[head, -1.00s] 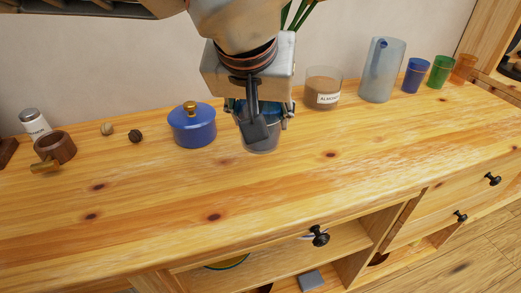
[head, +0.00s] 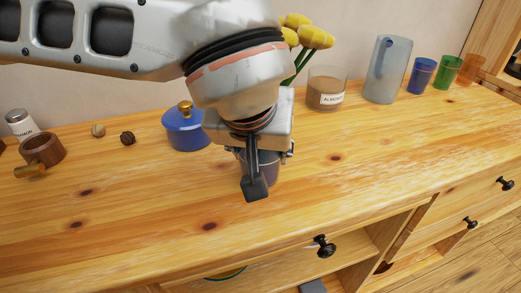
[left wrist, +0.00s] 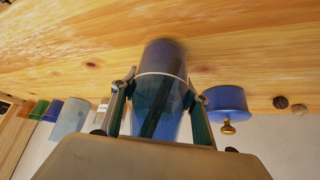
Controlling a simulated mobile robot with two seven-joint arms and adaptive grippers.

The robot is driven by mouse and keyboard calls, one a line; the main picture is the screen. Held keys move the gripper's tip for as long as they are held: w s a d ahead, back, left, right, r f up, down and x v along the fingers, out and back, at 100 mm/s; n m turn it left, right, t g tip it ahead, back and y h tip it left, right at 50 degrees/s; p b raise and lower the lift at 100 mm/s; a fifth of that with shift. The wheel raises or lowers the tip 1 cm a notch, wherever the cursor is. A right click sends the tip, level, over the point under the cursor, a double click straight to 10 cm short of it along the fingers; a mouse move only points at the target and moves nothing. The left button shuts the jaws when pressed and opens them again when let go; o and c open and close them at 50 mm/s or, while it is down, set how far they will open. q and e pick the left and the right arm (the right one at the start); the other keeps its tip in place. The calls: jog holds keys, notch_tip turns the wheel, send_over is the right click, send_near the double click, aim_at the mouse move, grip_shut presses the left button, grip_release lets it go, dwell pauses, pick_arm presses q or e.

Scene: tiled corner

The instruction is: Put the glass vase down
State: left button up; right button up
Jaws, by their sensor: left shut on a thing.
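The glass vase (head: 270,170) is bluish, clear glass and holds yellow flowers (head: 308,33) on green stems. It stands roughly upright at the wooden counter top, partly hidden behind my left gripper (head: 268,172). The left gripper is shut around the vase's side. In the left wrist view the vase (left wrist: 160,57) sits between the two fingers (left wrist: 160,80), its base end towards the wood. I cannot tell whether the base touches the counter. My right gripper is not in view.
A blue lidded pot (head: 187,130) stands close left of the vase. An almond jar (head: 327,90), a tall blue-grey pitcher (head: 385,75) and coloured cups (head: 422,75) stand behind right. The counter's front is clear.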

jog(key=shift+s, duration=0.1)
pick_arm(q)
jog(key=o, duration=1.1)
jog(key=shift+f, duration=0.15)
jog(key=shift+o, duration=1.1)
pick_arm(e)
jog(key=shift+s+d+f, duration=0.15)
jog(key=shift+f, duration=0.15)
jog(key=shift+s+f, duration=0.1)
pick_arm(q)
jog(key=v, duration=0.2)
jog(key=p+v, duration=0.1)
jog(key=v, duration=0.1)
jog(key=shift+w+r, duration=0.25)
jog(key=shift+r, duration=0.1)
jog(key=p+v, duration=0.2)
jog(key=v, duration=0.6)
jog(key=shift+s+f, duration=0.15)
jog(key=shift+s, duration=0.05)
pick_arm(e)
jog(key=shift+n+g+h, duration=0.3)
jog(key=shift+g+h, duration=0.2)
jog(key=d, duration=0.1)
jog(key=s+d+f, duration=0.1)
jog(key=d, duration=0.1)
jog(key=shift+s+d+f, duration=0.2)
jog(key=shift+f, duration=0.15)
